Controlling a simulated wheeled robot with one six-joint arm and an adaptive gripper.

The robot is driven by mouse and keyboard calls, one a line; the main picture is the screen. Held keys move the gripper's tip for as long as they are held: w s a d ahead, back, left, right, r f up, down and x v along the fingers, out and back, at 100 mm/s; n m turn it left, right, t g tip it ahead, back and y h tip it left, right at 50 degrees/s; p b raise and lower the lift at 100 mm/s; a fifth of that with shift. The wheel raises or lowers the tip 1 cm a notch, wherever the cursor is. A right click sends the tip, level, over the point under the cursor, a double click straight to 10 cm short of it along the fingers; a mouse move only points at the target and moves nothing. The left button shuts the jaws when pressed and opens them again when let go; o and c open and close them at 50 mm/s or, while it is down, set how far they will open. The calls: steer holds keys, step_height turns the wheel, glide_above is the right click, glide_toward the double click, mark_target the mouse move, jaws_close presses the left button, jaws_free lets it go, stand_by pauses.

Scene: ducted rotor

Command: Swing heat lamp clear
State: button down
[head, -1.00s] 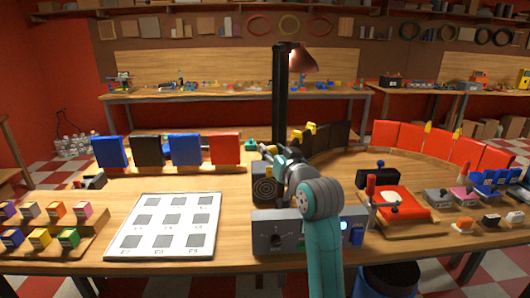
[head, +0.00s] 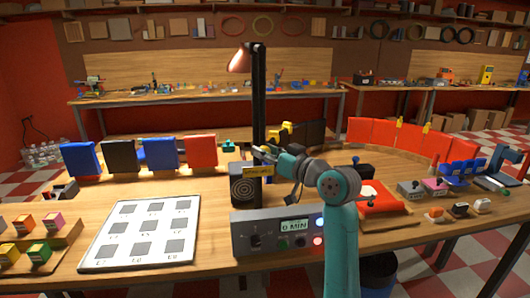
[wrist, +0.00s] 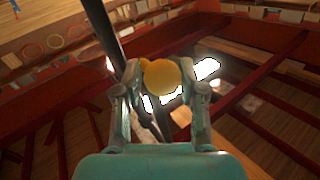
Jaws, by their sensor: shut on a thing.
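The heat lamp has a copper shade (head: 240,58) at the top of a black post (head: 259,100). The shade now hangs to the left of the post in the head view. My gripper (head: 262,153) is low beside the post, above the table. In the wrist view my gripper (wrist: 160,82) is shut on a round yellow knob (wrist: 163,76), with a finger on each side. The dark post (wrist: 103,28) slants past at the upper left there. What the knob is fixed to is hidden.
A control box (head: 278,232) reading "0 MIN" stands at the table's front edge. A white marked board (head: 142,232) lies to the left. Blue, black and red panels (head: 201,151) stand behind it. A red tray (head: 378,197) is right of my arm.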

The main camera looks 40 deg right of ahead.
steer(key=shift+r, duration=0.15)
steer(key=c, duration=0.7)
jaws_free()
steer(key=shift+w+d, duration=0.1)
steer(key=shift+c, duration=0.2)
steer(key=s, duration=1.2)
